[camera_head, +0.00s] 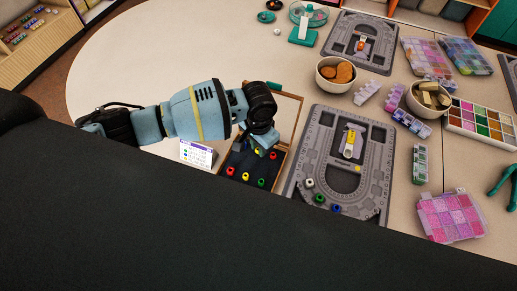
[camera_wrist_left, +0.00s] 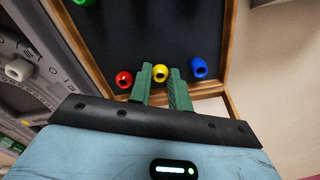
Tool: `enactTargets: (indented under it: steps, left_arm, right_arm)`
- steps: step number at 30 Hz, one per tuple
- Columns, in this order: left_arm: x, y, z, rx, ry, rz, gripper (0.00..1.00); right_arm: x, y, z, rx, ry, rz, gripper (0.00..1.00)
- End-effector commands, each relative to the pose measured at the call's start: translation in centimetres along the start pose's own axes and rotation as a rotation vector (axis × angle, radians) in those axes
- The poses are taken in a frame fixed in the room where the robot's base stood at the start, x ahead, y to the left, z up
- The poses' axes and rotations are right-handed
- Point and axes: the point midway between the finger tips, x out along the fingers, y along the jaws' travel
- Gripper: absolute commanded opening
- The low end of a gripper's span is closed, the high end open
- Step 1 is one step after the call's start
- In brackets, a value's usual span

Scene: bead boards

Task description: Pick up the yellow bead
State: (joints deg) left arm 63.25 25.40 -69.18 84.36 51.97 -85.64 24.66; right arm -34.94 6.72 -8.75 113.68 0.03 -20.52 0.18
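The yellow bead (camera_wrist_left: 160,73) lies on the dark floor of a wood-rimmed tray, near the tray's edge in the left wrist view. My left gripper (camera_wrist_left: 160,80) points down at it with its green fingers apart, one tip on either side of the bead; I cannot tell whether they touch it. A red bead (camera_wrist_left: 124,79) lies just left of the fingers and a blue bead (camera_wrist_left: 199,67) just right. In the head view my left gripper (camera_head: 258,149) reaches into the tray (camera_head: 291,133) and mostly hides the yellow bead. My right gripper is not in view.
A green bead (camera_wrist_left: 85,2) and other beads lie elsewhere in the tray. A grey bead board (camera_head: 300,170) stands close to the tray's right, with beads on its near part. A small label card (camera_head: 197,154) stands at the tray's left. Bowls and bead boxes stand farther right.

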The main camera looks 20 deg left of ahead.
Motion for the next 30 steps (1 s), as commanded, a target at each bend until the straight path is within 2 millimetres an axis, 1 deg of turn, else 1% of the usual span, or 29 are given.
enactTargets:
  steps: [9, 13, 17, 22, 23, 26, 30]
  left_arm:
    - [-0.1, 0.0, 0.0, 0.0, 0.0, 0.0, 0.0]
    - [-0.5, 0.0, 0.0, 0.0, 0.001, 0.0, 0.0]
    - [-1.6, 0.0, -0.1, 0.0, 0.002, 0.0, 0.0]
    - [-4.0, 0.1, -0.1, 0.001, 0.003, 0.001, 0.0]
    - [-3.7, 1.0, 0.3, 0.004, 0.0, 0.003, 0.0]
    - [-3.9, 3.1, 1.0, 0.005, 0.0, 0.004, 0.0]
    - [-4.3, 6.7, 2.1, 0.006, 0.001, 0.005, 0.0]
  right_arm:
    - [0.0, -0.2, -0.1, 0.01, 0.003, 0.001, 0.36]
    - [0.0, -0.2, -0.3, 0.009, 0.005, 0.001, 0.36]
    - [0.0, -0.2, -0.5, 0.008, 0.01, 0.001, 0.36]
    - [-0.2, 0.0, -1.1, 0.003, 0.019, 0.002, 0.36]
    - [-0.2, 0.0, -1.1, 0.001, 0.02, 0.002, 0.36]
    - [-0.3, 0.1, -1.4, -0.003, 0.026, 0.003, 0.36]
    - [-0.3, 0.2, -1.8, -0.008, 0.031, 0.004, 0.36]
